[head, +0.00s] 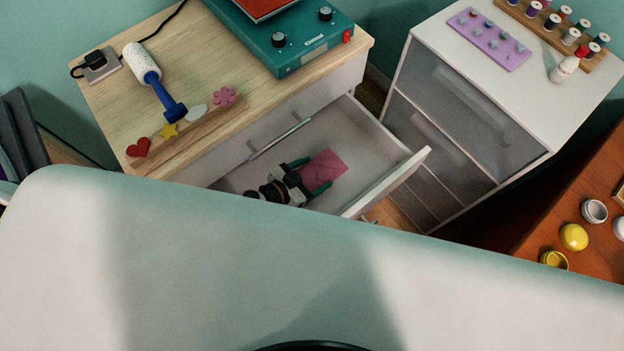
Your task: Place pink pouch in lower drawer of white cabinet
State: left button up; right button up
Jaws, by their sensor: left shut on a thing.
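The white cabinet (345,78) has a pale wooden top and stands at the upper middle. Its lower drawer (388,181) is pulled open, below a closed front with a bar handle. My left gripper (303,175) is inside the open drawer's outline, shut on the pink pouch (323,170). The pouch is a flat pink piece reaching out to the right of the fingers, over the drawer floor. I cannot tell whether it touches the floor. My right gripper is not in view.
A second white unit with grey drawers (455,110) stands close on the right. An orange-brown table (575,195) is at the right edge.

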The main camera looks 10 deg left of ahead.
aim_at(312, 180)
pick_arm(q)
notch_tip(312, 180, down, 3)
jog(key=shift+r+b, duration=0.1)
jog(key=shift+b, duration=0.25)
jog(key=shift+f, duration=0.2)
jog(key=o, duration=1)
jog(key=shift+r, duration=0.15)
